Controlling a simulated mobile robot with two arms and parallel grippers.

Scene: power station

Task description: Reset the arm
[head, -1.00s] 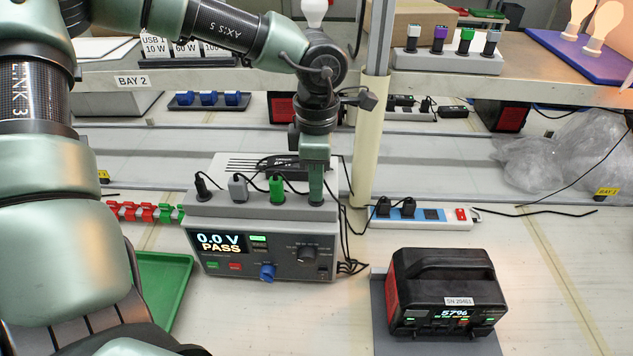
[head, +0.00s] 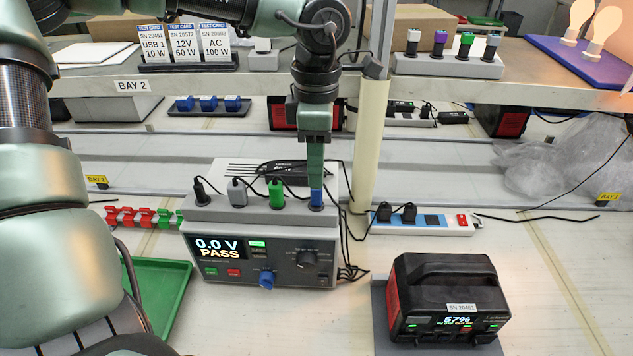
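My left gripper (head: 315,183) points straight down over the rear right of the grey tester (head: 225,272). Its fingers show edge-on as one green bar, so the gap between them is hidden. A blue plug (head: 316,198) stands upright in the tester's top strip directly under the fingertips. I cannot tell whether the tips touch it. Black (head: 200,190), grey (head: 237,192) and green (head: 277,193) plugs stand in the same strip to the left. The tester display reads 0.0 V PASS. My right gripper is not in view.
A black power station (head: 445,295) reading 57% stands on a grey mat at the right. A power strip (head: 425,220) lies behind it. A post (head: 369,140) rises close right of my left gripper. A shelf (head: 300,72) crosses behind. A green tray (head: 165,290) lies at the left.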

